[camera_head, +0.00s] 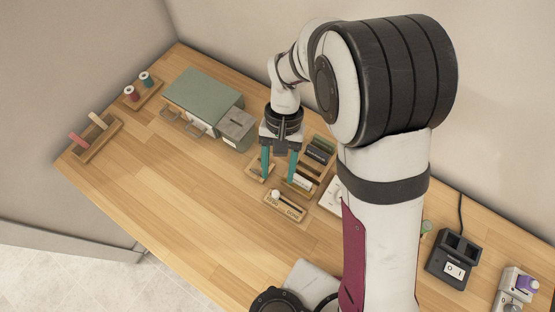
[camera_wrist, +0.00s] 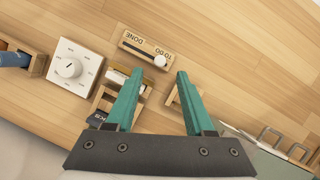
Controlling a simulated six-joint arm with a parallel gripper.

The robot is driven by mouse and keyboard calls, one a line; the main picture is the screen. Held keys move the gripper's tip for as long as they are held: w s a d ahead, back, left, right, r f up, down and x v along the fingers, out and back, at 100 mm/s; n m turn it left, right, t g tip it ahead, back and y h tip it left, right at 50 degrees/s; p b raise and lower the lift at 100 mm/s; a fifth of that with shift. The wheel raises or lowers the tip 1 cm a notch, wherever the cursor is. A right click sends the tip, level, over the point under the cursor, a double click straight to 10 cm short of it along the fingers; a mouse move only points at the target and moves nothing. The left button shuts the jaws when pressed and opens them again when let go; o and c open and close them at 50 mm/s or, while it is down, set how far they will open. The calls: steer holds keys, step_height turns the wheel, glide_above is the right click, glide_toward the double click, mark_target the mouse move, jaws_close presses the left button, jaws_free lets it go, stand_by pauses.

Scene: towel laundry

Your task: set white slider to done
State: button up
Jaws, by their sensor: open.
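The slider board (camera_head: 287,210) is a small wooden block on the table with "TO DO" and "DONE" lettered along its front. Its white slider knob (camera_head: 276,195) stands at the TO DO end of the slot. In the wrist view the board (camera_wrist: 143,48) lies just beyond the fingertips, and the knob (camera_wrist: 160,60) is at the right, TO DO end. My gripper (camera_head: 279,178) has two teal fingers, open and empty. It is above and behind the board, apart from the knob. In the wrist view the gripper (camera_wrist: 156,74) has the knob roughly in line with its gap.
A wooden rack (camera_head: 318,158) with dark items stands close to the right finger. A white dial box (camera_wrist: 75,67) is beside the board. The table in front of the board is clear.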

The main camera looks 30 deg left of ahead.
mark_target(276, 193)
steer(key=x, duration=0.5)
steer(key=shift+s+f, duration=0.1)
steer(key=shift+f, duration=0.05)
jaws_close()
stand_by(1.2)
